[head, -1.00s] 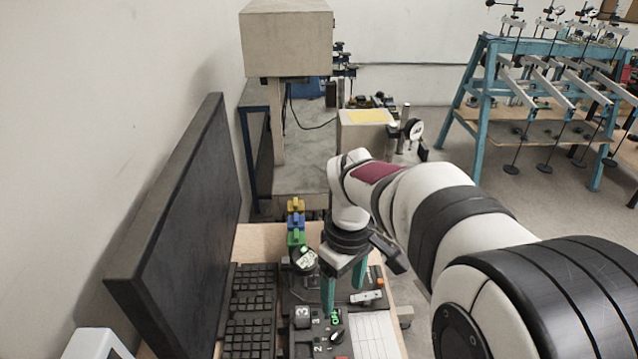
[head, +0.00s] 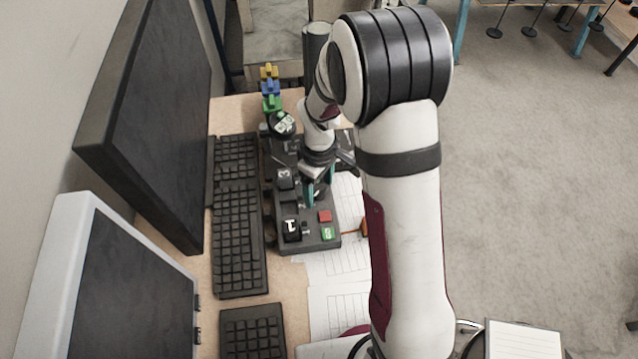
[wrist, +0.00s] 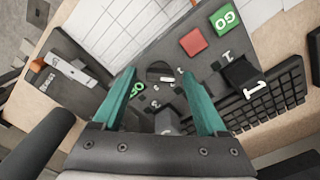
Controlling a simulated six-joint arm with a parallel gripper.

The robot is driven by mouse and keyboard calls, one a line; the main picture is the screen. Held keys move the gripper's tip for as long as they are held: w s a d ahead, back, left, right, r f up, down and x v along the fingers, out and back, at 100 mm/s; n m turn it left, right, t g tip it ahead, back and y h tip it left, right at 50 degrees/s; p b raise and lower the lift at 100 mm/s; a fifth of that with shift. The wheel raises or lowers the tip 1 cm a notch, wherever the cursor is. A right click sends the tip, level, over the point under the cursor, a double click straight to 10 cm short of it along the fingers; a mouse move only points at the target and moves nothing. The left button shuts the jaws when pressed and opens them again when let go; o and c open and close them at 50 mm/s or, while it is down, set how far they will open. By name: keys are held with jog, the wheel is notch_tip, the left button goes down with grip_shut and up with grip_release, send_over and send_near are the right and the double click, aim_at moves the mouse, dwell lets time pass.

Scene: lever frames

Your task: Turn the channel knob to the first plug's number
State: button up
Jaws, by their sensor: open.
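A dark control panel (head: 312,242) lies on the desk. In the wrist view, a dark round channel knob (wrist: 160,72) with a pale pointer sits on it, with small numbers around it. My gripper (wrist: 158,77) is open, its two teal fingers on either side of the knob; I cannot tell whether they touch it. In the head view my gripper (head: 319,188) is over the panel and largely hides the knob. Yellow (head: 269,72), blue (head: 271,88) and green (head: 272,103) pieces, possibly plugs, stand in a row at the far end; their numbers are not readable.
Black blocks marked 1 (head: 291,230) and 3 (head: 284,178) stand on the panel's left side. A red button (head: 325,215) and green GO button (head: 328,233) are at its near end. A keyboard (head: 238,220) lies left; paper sheets (head: 335,268) lie nearby.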

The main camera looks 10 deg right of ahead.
grip_shut()
jog(key=shift+m, duration=0.3)
jog(key=m, duration=0.3)
jog(key=shift+m, duration=0.4)
jog(key=m, duration=0.4)
jog(key=shift+m, duration=0.3)
jog(key=m, duration=0.8)
jog(key=shift+m, duration=0.6)
